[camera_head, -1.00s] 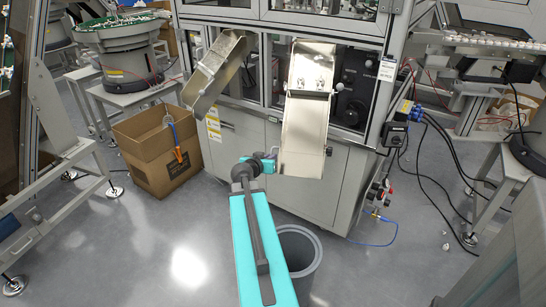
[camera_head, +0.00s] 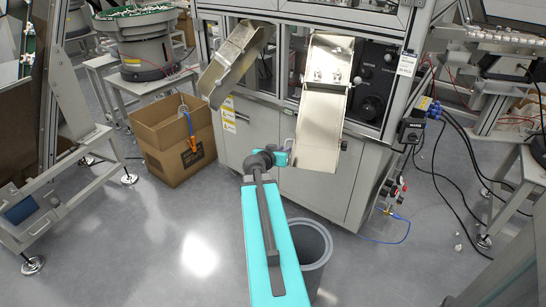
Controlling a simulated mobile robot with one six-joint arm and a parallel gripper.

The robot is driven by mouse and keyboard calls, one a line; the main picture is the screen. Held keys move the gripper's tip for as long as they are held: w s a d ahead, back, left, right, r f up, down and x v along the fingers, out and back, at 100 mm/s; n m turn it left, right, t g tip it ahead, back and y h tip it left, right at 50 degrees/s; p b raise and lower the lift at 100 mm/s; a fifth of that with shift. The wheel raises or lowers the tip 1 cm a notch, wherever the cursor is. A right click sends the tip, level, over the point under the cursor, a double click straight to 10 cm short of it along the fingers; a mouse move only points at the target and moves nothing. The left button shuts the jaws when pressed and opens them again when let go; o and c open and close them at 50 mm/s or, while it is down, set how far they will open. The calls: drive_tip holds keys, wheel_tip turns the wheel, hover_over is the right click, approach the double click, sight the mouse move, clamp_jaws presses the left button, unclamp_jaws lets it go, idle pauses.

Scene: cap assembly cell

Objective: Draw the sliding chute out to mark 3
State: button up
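A bare metal chute (camera_head: 322,118) slopes down from the front of the machine, right of the picture's middle. Its lower plate extends below an upper section with small fittings (camera_head: 328,62), and a small knob sits on its right edge. A second metal chute (camera_head: 236,60) stands to its left, angled down to the left. No mark numbers can be read on either chute. My gripper (camera_head: 287,153) is at the lower left edge of the right-hand chute. Its fingers are small and partly hidden by my wrist, so I cannot tell whether they touch or grip the chute.
A grey bin (camera_head: 312,243) stands on the floor beside my arm, below the chute. An open cardboard box (camera_head: 177,140) is at the left. Cables and a blue hose (camera_head: 388,240) lie at the right. The floor at front left is clear.

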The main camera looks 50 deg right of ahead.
drive_tip(key=p+v, duration=0.4)
drive_tip(key=p, duration=0.3)
drive_tip(key=shift+a+r, duration=0.3)
drive_tip(key=p+v, duration=0.2)
drive_tip(key=p, duration=0.5)
drive_tip(key=shift+a+r, duration=0.1)
drive_tip(key=shift+a, duration=0.05)
drive_tip(key=p+v, duration=0.5)
drive_tip(key=p, duration=0.3)
drive_tip(key=shift+a+p, duration=0.2)
drive_tip(key=shift+p, duration=0.2)
idle(0.4)
drive_tip(key=shift+a, duration=0.1)
idle(0.6)
